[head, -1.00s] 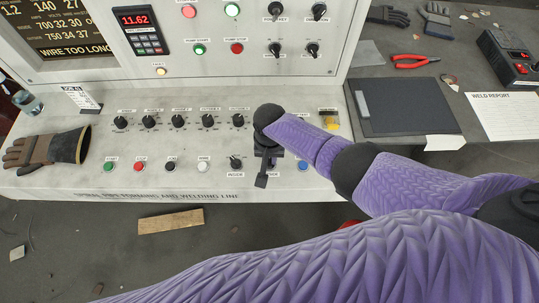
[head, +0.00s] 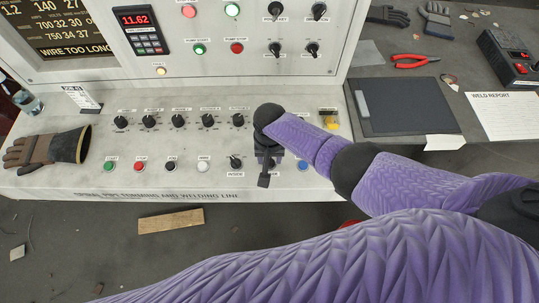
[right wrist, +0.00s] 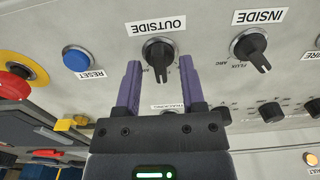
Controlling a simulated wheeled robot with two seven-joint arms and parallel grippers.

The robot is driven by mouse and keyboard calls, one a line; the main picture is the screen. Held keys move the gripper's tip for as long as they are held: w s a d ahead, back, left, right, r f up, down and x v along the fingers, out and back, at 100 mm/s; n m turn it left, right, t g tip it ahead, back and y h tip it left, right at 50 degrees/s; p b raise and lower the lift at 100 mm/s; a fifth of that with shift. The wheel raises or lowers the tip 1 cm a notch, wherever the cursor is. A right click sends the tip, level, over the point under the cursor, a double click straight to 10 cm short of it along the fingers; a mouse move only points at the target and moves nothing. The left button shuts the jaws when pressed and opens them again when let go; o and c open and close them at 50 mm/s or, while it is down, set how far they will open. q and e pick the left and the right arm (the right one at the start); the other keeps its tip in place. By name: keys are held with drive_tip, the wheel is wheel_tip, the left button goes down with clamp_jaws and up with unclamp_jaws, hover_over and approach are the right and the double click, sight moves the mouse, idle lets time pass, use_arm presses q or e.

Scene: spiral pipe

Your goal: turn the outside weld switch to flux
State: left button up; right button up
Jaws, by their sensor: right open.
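The outside weld switch (right wrist: 158,55) is a black rotary knob on the pale panel, under the OUTSIDE label (right wrist: 157,25) in the right wrist view. Its pointer aims down in that view, and the small position marks beside it are partly covered. My right gripper (right wrist: 160,76) is open, with one purple finger on each side of the knob. I cannot tell whether either finger touches it. In the head view my right gripper (head: 264,172) hangs over the front of the panel and hides this switch. My left gripper is not in view.
The inside switch (right wrist: 250,45) is close beside the outside one, and the blue reset button (right wrist: 76,59) is on its other side. A row of small knobs (head: 179,121) lies behind. A glove (head: 48,150) lies at the panel's left end.

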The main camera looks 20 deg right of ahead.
sight(270, 159)
wheel_tip(270, 159, up, 10)
drive_tip(key=p, duration=0.5)
